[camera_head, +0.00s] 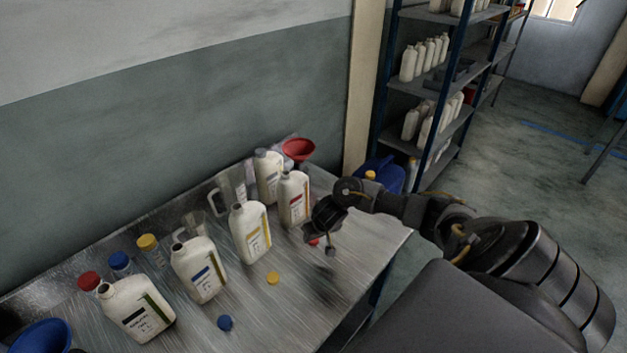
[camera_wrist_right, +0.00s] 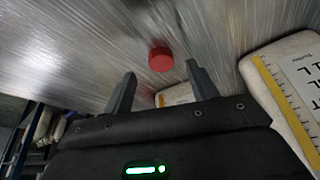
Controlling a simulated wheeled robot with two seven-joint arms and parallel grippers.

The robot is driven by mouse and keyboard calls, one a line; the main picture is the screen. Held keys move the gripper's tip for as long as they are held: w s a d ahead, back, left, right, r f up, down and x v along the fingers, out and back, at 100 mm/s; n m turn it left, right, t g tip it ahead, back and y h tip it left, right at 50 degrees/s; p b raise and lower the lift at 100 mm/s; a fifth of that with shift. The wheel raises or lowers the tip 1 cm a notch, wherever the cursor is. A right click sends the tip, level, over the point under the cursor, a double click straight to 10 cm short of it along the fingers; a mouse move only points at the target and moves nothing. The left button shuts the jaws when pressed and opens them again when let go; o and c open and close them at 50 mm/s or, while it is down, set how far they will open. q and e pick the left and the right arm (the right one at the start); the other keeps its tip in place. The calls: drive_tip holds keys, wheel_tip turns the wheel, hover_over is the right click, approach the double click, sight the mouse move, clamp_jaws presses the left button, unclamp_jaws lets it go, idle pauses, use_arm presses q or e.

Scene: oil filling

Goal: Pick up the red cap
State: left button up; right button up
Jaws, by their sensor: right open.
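A small red cap (camera_head: 314,242) lies on the metal table near its right part, mostly hidden behind my right gripper in the head view. In the right wrist view the red cap (camera_wrist_right: 161,59) shows whole, just beyond the fingertips and roughly centred between them. My right gripper (camera_head: 328,245) is above the table, fingers pointing down. In the wrist view its two fingers (camera_wrist_right: 161,80) are apart with nothing held between them. My left gripper is in neither view.
A white bottle with a red label (camera_head: 293,199) and one with a yellow label (camera_head: 251,233) stand close left of my right gripper. A yellow cap (camera_head: 273,278) and a blue cap (camera_head: 225,322) lie on the table (camera_head: 360,265). A red funnel (camera_head: 298,149) is behind.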

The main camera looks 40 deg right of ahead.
sight(315, 241)
drive_tip(key=x, duration=0.4)
drive_tip(key=shift+r, duration=0.1)
drive_tip(key=c, duration=1)
